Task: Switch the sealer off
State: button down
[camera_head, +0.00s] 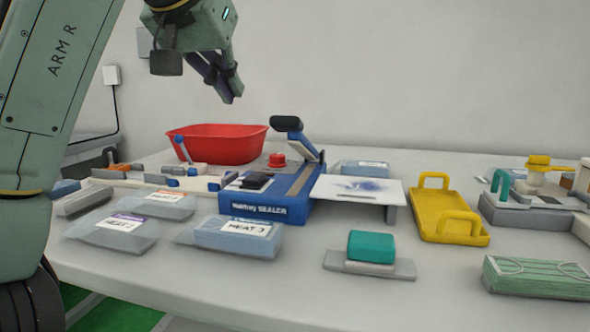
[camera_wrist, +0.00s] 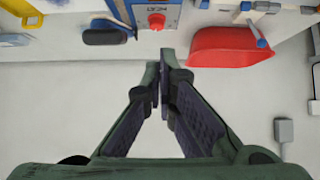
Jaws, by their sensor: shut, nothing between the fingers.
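The blue sealer (camera_head: 262,209) stands mid-table in the head view, with its label facing the front. A black part (camera_head: 256,182) sits on its top. A red button (camera_head: 276,160) is on a grey panel at its back; it also shows at the top of the wrist view (camera_wrist: 156,21). The sealer's lever with a black grip (camera_head: 287,123) is raised; the grip also shows in the wrist view (camera_wrist: 105,37). My gripper (camera_head: 232,97) is shut and empty, in the air above and left of the lever, apart from the sealer. Its fingers meet in the wrist view (camera_wrist: 159,80).
A red bin (camera_head: 215,148) stands behind the sealer, below my gripper. A white platform (camera_head: 358,190) adjoins the sealer's right side. A yellow tray (camera_head: 448,222) is at right. The air around my gripper is clear.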

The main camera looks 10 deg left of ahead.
jog(key=shift+s+d+f+g, duration=0.25)
jog(key=shift+d+f+g, duration=0.25)
jog(key=shift+d+f, duration=0.2)
jog(key=b, duration=0.3)
send_over(260, 176)
notch_tip(260, 176, down, 8)
jog(key=shift+a+r, duration=0.1)
jog(key=shift+r, duration=0.05)
notch_tip(260, 176, down, 2)
jog(key=shift+f+b, duration=0.2)
jog(key=shift+b, duration=0.3)
jog(key=shift+f, duration=0.45)
